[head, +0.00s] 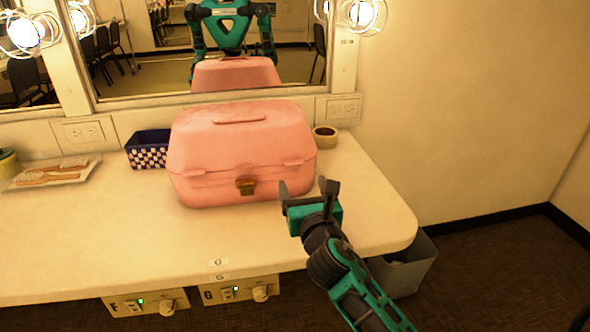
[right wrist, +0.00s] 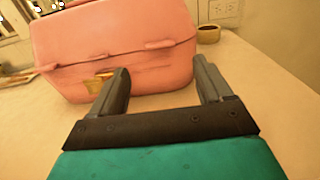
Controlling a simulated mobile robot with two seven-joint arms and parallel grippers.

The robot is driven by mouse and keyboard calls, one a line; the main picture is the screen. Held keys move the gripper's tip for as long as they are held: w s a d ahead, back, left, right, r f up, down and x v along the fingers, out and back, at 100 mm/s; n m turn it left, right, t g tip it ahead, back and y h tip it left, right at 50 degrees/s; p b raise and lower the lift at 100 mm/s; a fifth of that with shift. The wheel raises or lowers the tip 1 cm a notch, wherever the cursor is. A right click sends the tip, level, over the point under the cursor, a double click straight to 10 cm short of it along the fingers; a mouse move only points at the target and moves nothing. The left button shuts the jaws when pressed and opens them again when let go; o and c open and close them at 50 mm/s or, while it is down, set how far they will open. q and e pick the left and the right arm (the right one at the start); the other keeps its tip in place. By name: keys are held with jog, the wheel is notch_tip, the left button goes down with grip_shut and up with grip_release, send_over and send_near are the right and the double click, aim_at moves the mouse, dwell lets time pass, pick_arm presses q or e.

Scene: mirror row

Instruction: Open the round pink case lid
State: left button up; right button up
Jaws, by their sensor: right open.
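The pink case (head: 240,150) stands upright on the counter, its lid down and its handle on top. It is boxy with rounded edges rather than round. A brass latch (head: 246,186) sits at the front middle. My right gripper (head: 307,190) is open and empty in front of the case's right front corner, apart from it. In the right wrist view the case (right wrist: 120,40) fills the upper left beyond the open fingers (right wrist: 165,82), and the latch (right wrist: 98,82) is partly hidden by the left finger. My left gripper is not in view.
The counter (head: 110,240) is clear in front of the case. A tray with brushes (head: 52,175) lies at left. A mirror (head: 170,50) stands behind. A grey bin (head: 405,270) is below the right edge.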

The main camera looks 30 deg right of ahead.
aim_at(295, 164)
jog(key=b+x, duration=0.1)
jog(key=x, duration=0.7)
grip_shut()
dwell(0.6)
